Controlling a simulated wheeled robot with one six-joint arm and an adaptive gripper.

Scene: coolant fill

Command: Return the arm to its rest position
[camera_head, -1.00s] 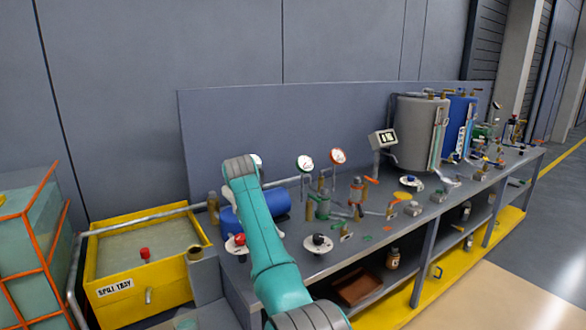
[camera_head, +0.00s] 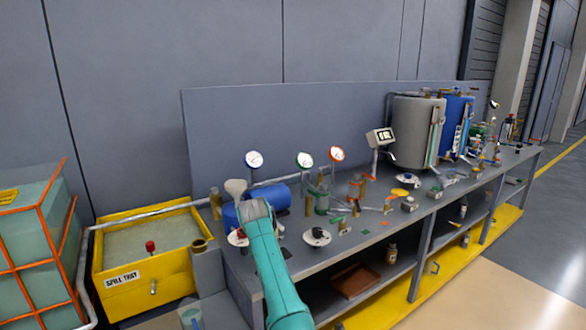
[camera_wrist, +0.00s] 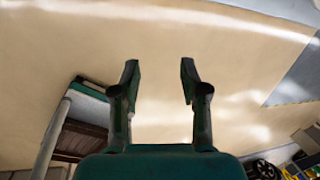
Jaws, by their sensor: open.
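My gripper (camera_wrist: 160,85) shows in the wrist view with its two dark fingers spread apart and nothing between them. Beyond the fingers is the bare tan floor (camera_wrist: 160,30). In the head view my teal arm reaches up from the bottom middle to the front left part of the workbench, and the gripper itself cannot be made out there.
The long grey workbench (camera_head: 300,262) carries gauges, valves, a blue cylinder (camera_head: 278,196) and a grey tank (camera_head: 418,130). A yellow spill tray (camera_head: 125,287) and an orange-framed tank (camera_head: 35,235) stand left. A brown tray (camera_head: 356,281) lies on the lower shelf. Floor to the right is clear.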

